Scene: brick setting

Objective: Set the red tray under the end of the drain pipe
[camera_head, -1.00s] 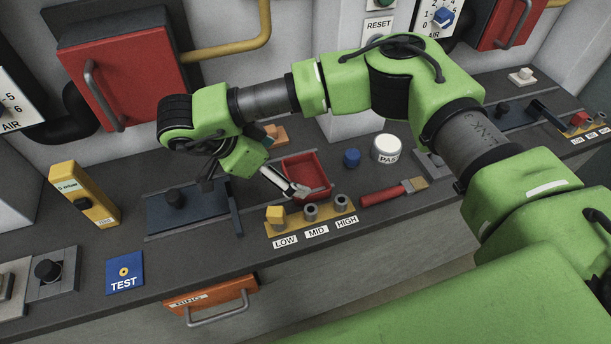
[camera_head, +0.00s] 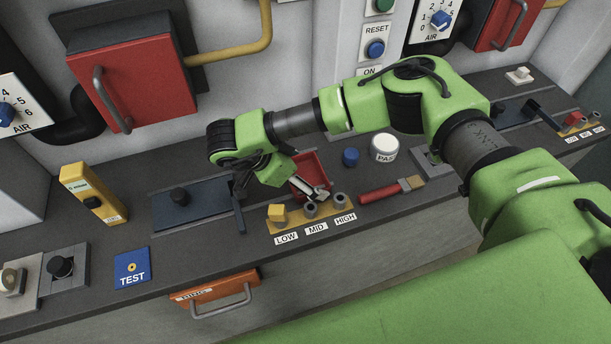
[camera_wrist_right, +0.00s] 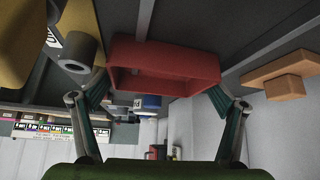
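The red tray (camera_head: 319,168) stands on the dark bench, behind the yellow LOW-MID-HIGH block. My right gripper (camera_head: 309,195) is over it and hides part of its left and front side. In the right wrist view the tray (camera_wrist_right: 165,58) lies ahead of the right gripper (camera_wrist_right: 158,92), whose two fingers are spread wide near the tray's ends. Whether they touch it I cannot tell. A black bent pipe (camera_head: 78,130) shows on the wall at the left, below a red cabinet; whether it is the drain pipe I cannot tell. My left gripper is out of view.
A yellow device (camera_head: 92,193) stands farther left. The block (camera_head: 284,226), a brush (camera_head: 385,192), a blue cap (camera_head: 351,157) and a white button (camera_head: 384,147) are close. A yellow pipe (camera_head: 236,51) runs above.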

